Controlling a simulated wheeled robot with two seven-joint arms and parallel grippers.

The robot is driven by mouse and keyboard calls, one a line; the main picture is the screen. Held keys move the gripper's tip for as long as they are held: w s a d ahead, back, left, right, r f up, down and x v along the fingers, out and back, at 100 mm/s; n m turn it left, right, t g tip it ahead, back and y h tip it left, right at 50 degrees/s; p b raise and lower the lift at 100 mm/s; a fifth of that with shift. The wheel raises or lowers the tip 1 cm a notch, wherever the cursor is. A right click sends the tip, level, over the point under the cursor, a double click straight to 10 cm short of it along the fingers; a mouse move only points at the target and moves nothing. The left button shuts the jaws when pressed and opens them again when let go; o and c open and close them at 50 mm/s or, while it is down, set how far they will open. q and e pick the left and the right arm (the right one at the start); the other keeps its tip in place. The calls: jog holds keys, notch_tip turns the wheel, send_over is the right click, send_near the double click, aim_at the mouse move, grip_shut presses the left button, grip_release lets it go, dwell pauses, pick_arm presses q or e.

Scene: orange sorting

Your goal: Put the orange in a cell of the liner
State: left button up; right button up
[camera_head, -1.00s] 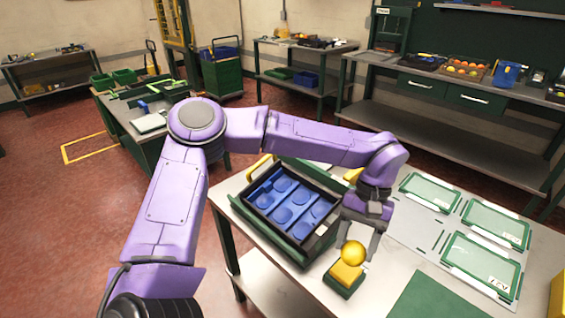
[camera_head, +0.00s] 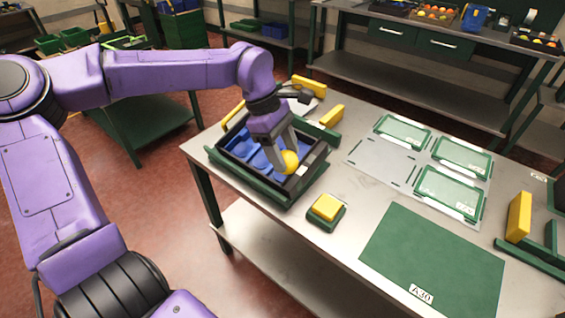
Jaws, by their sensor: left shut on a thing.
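The orange (camera_head: 290,162), yellow-orange and round, is between the fingers of my left gripper (camera_head: 285,158), which is shut on it. The gripper points down over the right part of the black crate (camera_head: 240,182) with the blue liner (camera_head: 228,150). The orange appears at or just above the liner; I cannot tell whether it touches a cell. The gripper and arm hide much of the liner's middle and back. My right gripper is not in view.
A yellow block on a green base (camera_head: 326,208) stands in front of the crate. A green mat (camera_head: 430,262) labelled A30 lies at the front right. Green-framed trays (camera_head: 448,192) lie on the right of the table. Yellow blocks (camera_head: 332,115) stand behind the crate.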

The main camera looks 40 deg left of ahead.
pick_arm(q)
jog(key=w+a+f, duration=0.1)
jog(key=w+f, duration=0.1)
jog(key=w+a+f+p, duration=0.1)
jog(key=w+a+f, duration=0.1)
jog(key=w+a+f+p, duration=0.1)
jog(key=w+a+f, duration=0.1)
jog(key=shift+w+a+f, duration=0.1)
jog(key=shift+w+f, duration=0.05)
jog(key=shift+f, duration=0.25)
jog(key=f+p, duration=0.1)
jog(key=f, duration=0.2)
jog(key=shift+w+a+f+p, duration=0.2)
jog(key=shift+p, duration=0.2)
jog(key=shift+f, duration=0.25)
jog(key=o, duration=1.1)
jog(key=b+v, duration=0.1)
jog(key=v, duration=1.1)
jog(key=shift+r+b, duration=0.1)
jog(key=shift+b, duration=0.3)
